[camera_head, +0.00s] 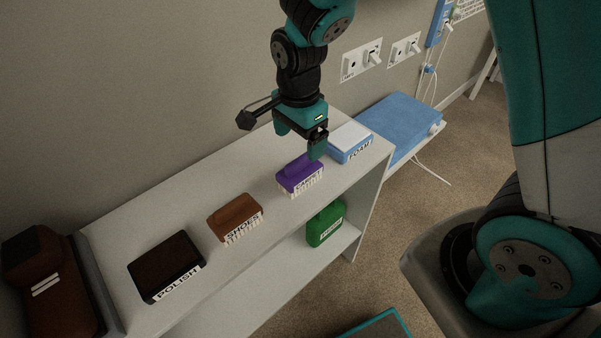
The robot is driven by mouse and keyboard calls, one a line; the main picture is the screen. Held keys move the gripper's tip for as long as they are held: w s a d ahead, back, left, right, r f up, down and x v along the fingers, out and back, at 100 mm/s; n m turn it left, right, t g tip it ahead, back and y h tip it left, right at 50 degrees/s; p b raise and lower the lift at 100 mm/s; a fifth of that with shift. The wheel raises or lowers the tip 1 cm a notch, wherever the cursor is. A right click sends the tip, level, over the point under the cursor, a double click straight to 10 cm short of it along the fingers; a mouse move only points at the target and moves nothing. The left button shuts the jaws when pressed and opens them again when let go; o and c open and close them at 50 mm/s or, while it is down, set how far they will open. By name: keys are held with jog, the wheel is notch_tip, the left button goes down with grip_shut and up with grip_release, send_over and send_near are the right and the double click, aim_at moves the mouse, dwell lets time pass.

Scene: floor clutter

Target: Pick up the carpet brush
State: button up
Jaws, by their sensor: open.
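A purple brush (300,173) with pale bristles and a white label, which seems to read "CARPET", lies on the top of the white shelf. It sits between a brown brush and a blue-and-white block. My gripper (300,140) is open and empty, pointing down just above and behind the purple brush. One finger overlaps the brush's far right edge in the picture. I cannot tell whether they touch.
On the white shelf (195,229) are a brown "SHOES" brush (234,213), a dark "POLISH" block (166,266) and a "FOAM" block (350,142). A green item (326,223) stands on the lower shelf. The wall with sockets (361,62) rises close behind.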

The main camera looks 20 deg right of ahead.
aim_at(300, 158)
notch_tip(300, 158, down, 9)
jog(key=shift+d+r, duration=0.1)
jog(key=shift+r, duration=0.1)
jog(key=c, duration=1)
jog(key=shift+c, duration=0.2)
jog(key=shift+r, duration=0.1)
notch_tip(300, 158, up, 20)
jog(key=p, duration=0.1)
